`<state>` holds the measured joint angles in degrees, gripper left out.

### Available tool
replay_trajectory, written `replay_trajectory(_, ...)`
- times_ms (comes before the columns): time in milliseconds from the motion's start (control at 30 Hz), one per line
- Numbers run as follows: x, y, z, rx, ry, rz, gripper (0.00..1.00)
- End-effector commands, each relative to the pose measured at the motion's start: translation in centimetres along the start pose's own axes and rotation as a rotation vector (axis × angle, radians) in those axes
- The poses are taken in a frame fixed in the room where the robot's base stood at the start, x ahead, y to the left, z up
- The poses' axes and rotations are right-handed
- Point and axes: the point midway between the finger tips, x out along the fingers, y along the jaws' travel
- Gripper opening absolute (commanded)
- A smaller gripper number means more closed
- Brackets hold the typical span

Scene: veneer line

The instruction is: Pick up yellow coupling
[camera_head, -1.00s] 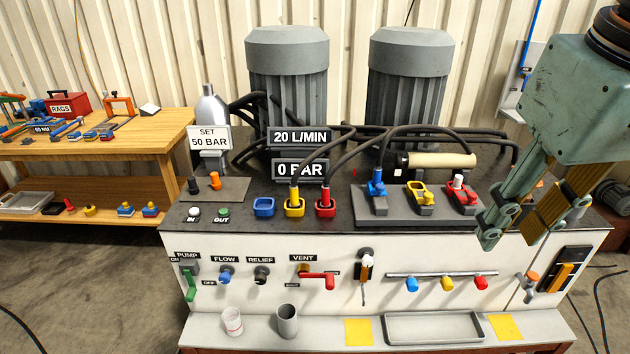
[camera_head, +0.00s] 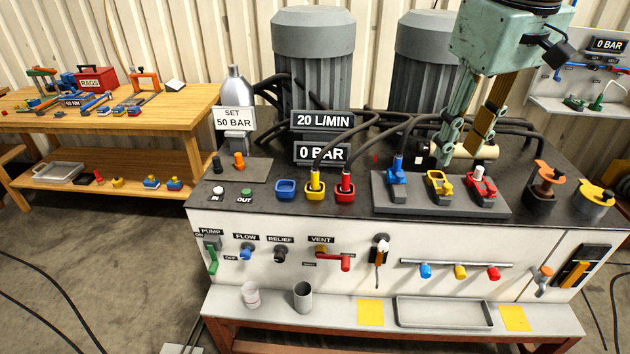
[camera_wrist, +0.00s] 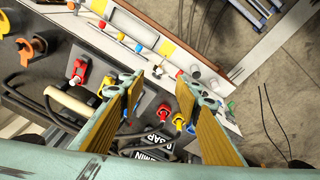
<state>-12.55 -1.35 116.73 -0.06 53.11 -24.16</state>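A yellow coupling (camera_head: 315,185) with a dark hose stands upright in a yellow-rimmed socket on the bench top, between an empty-looking blue socket (camera_head: 286,188) and a red coupling (camera_head: 346,184). In the wrist view the yellow coupling (camera_wrist: 178,121) lies just beyond my fingers, near the right one. Another yellow fitting (camera_head: 440,187) sits on the dark raised block, between a blue coupling (camera_head: 397,170) and a red fitting (camera_head: 481,184). My gripper (camera_head: 459,160) points down above the back of that block. It is open, and nothing shows between its fingers (camera_wrist: 161,90).
A tan cylinder (camera_head: 480,152) lies behind the block, close to my fingers. Hoses (camera_head: 377,125) arch over the bench top. Orange and yellow capped pots (camera_head: 594,200) stand at the right end. The sign reading 0 BAR (camera_head: 322,153) stands behind the sockets.

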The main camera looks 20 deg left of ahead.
Motion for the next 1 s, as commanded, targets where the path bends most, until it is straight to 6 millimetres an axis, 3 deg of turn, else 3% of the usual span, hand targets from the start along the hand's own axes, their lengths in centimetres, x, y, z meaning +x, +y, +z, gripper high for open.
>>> replay_trajectory(567,3.2,-0.4,-10.7,-0.210,-0.036,-0.034,0.31)
replay_trajectory(1000,6.9,-1.9,-18.1,-0.369,-0.062,-0.061,0.31)
